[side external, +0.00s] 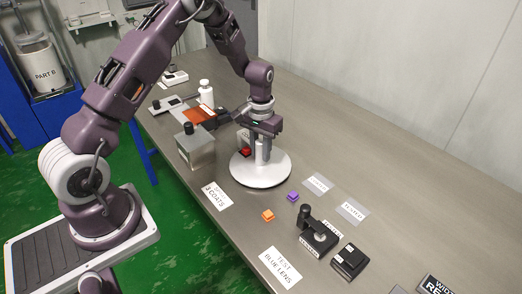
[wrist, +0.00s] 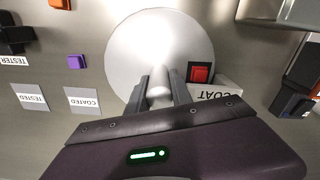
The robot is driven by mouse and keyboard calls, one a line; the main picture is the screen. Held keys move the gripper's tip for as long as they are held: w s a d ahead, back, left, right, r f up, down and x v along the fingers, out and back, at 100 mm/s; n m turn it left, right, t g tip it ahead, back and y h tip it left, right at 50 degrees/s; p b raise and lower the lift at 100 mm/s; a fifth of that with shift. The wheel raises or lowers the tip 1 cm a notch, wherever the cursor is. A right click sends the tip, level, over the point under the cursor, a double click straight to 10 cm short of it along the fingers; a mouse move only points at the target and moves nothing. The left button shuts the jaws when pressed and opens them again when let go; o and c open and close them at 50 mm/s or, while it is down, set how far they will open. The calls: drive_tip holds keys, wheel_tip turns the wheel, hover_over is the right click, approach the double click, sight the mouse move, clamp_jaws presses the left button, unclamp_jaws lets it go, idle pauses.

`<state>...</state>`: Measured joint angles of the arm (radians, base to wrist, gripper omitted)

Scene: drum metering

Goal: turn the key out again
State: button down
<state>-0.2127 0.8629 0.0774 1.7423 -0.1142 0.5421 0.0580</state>
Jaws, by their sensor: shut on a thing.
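A white round disc (side external: 260,168) lies on the grey bench with a white upright post (side external: 262,153) at its middle. My gripper (side external: 262,137) is above the disc, with its fingers shut on the post. In the wrist view my gripper (wrist: 160,85) has one dark finger on each side of the white post (wrist: 158,94), over the white disc (wrist: 155,45). No separate key shape can be made out; the post is the only thing between the fingers. A red button (wrist: 200,73) in a dark frame sits beside the disc, near a label reading COAT (wrist: 214,94).
A grey metal box (side external: 196,150) and a white bottle (side external: 206,92) stand left of my gripper. An orange block (side external: 268,215), a purple block (side external: 293,196), a black tester (side external: 318,238) and a black box (side external: 349,262) lie toward the front.

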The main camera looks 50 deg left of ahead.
drive_tip(key=shift+w+a+r+n, duration=0.1)
drive_tip(key=shift+r+n, duration=0.05)
drive_tip(key=shift+n, duration=8.75)
drive_tip(key=c, duration=1.4)
unclamp_jaws()
drive_tip(key=shift+s, duration=0.2)
drive_tip(key=shift+c, duration=0.2)
